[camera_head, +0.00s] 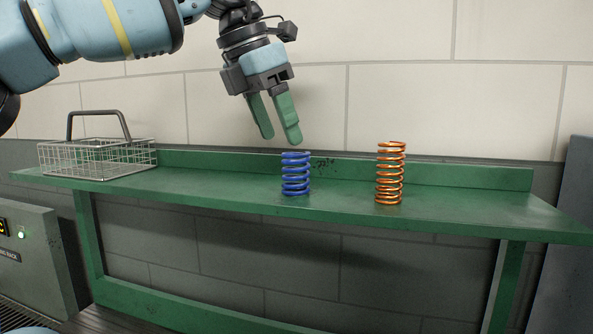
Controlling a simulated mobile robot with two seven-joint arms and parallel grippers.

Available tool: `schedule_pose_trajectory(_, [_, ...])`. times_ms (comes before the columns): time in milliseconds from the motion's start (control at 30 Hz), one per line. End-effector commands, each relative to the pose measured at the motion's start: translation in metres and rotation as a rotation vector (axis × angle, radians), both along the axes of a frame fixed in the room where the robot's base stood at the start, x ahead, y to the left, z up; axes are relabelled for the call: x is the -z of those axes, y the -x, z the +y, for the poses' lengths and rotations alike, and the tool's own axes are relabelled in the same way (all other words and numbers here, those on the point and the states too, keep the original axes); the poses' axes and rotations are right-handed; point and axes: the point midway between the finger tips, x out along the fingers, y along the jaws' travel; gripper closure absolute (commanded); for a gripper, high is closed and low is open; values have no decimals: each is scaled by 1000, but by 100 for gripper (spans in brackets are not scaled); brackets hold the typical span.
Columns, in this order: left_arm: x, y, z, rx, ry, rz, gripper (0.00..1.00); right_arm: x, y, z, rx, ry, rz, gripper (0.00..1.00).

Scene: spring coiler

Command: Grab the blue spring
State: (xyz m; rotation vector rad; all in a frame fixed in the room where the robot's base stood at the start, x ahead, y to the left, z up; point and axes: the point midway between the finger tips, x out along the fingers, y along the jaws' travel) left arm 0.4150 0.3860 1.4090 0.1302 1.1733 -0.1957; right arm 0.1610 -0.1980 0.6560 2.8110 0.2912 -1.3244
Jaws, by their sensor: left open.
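The blue spring (295,174) stands upright on the green shelf (220,190), near its middle. My left gripper (280,139) hangs above and slightly to the left of the blue spring, with its green fingers pointing down. The fingers are apart with nothing between them, and the tips look a little higher than the spring's top. How far the gripper is from the spring in depth is hard to tell. My right gripper is not in view.
An orange spring (390,173) stands upright on the shelf to the right of the blue one. A wire basket (98,158) with a dark handle sits at the shelf's left end. A low green ledge runs along the back, against a tiled wall. A grey control box (32,262) is at lower left.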

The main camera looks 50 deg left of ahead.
Motion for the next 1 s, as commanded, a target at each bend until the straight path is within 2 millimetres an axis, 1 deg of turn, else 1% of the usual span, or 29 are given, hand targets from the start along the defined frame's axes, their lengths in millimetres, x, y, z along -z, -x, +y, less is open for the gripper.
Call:
schedule_pose_trajectory(133, [3,-1,0,0,0,2,34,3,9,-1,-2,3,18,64])
schedule_pose_trajectory(233, [12,-5,-1,0,0,2,34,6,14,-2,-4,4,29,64])
schedule_pose_trajectory(367, [23,-9,-2,0,1,1,34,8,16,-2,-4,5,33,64])
schedule_pose_trajectory(567, [28,-11,-4,1,0,2,34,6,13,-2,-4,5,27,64])
schedule_pose_trajectory(833, [60,-25,-11,0,0,2,34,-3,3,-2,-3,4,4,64])
schedule_pose_trajectory(1000, [71,-29,-12,-1,0,0,34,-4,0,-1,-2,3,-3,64])
